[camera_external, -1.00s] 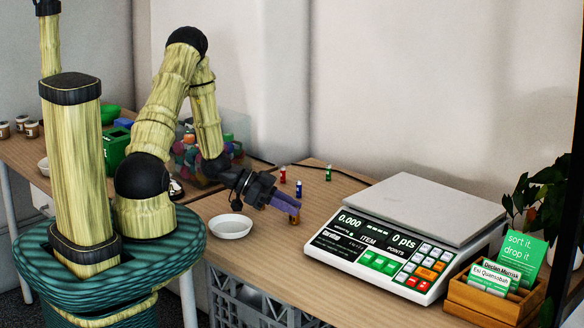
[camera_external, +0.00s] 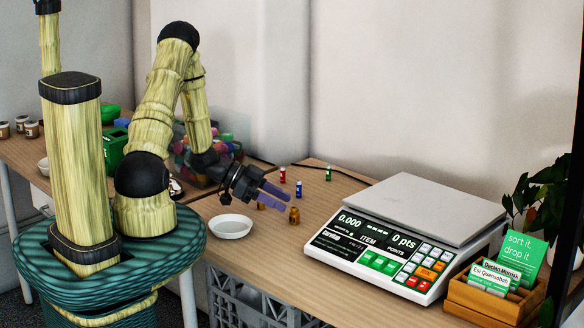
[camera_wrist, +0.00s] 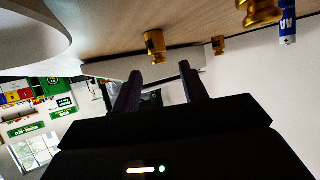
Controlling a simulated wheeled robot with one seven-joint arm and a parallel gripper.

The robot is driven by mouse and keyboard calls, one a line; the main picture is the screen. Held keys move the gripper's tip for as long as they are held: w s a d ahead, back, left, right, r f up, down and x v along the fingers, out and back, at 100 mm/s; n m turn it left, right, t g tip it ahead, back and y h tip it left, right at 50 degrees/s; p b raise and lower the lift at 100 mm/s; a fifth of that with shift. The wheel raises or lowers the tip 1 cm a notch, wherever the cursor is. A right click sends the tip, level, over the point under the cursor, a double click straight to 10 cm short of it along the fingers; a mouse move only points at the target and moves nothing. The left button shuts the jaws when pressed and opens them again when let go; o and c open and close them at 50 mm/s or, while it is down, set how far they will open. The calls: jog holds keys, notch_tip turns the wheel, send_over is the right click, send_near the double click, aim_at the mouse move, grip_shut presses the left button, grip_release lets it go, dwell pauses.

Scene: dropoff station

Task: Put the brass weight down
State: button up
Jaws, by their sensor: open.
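A small brass weight (camera_external: 294,216) stands upright on the wooden table, left of the scale. My gripper (camera_external: 286,201) is open and empty, with its purple fingers just up and to the left of this weight, apart from it. Another brass piece (camera_external: 261,206) shows partly behind the fingers. In the wrist view my gripper (camera_wrist: 160,80) has its two dark fingers spread with nothing between them. A brass weight (camera_wrist: 155,46) shows beyond the fingertips there, and two more brass pieces (camera_wrist: 260,12) (camera_wrist: 218,45) are to the right.
A white dish (camera_external: 230,228) is left of the weight. The scale (camera_external: 335,246) reads 0.000, its plate (camera_external: 437,205) bare. Red (camera_external: 282,174), blue (camera_external: 299,188) and green (camera_external: 328,173) batteries stand behind. A wooden card box (camera_external: 487,303) is at the right.

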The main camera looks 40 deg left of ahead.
jog(key=v, duration=0.9)
jog(key=shift+p, duration=0.4)
jog(key=shift+w+d, duration=0.1)
jog(key=w+r+n+y, duration=0.5)
jog(key=y, duration=0.5)
jog(key=s+d+r+n+g, duration=0.2)
jog(key=s+d+n, duration=0.1)
jog(key=s, duration=0.3)
jog(key=s+d+r+n+g, duration=0.2)
jog(key=s+d+r+n, duration=0.1)
jog(key=s+d, duration=0.2)
jog(key=shift+s+d+y, duration=0.4)
jog(key=shift+s, duration=0.5)
jog(key=shift+o, duration=0.5)
